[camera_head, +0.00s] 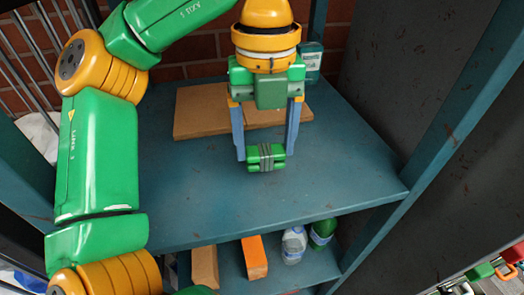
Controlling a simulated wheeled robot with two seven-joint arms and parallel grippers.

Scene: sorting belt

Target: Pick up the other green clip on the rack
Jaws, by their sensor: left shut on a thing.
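My left gripper (264,155) reaches down over the upper shelf of the blue rack (350,185). Its two blue fingers are shut on a small green piece with grey bands around its middle, which I take to be the green clip (265,157). The clip lies crosswise between the fingertips. Whether it touches the shelf or is just above it I cannot tell. My right gripper is not in view.
Flat brown cardboard (205,108) lies at the back of the shelf, with a teal-capped container (311,62) beside it. The lower shelf holds an orange box (254,257), a brown box (205,266) and bottles (294,245). Coloured items (480,271) sit at bottom right.

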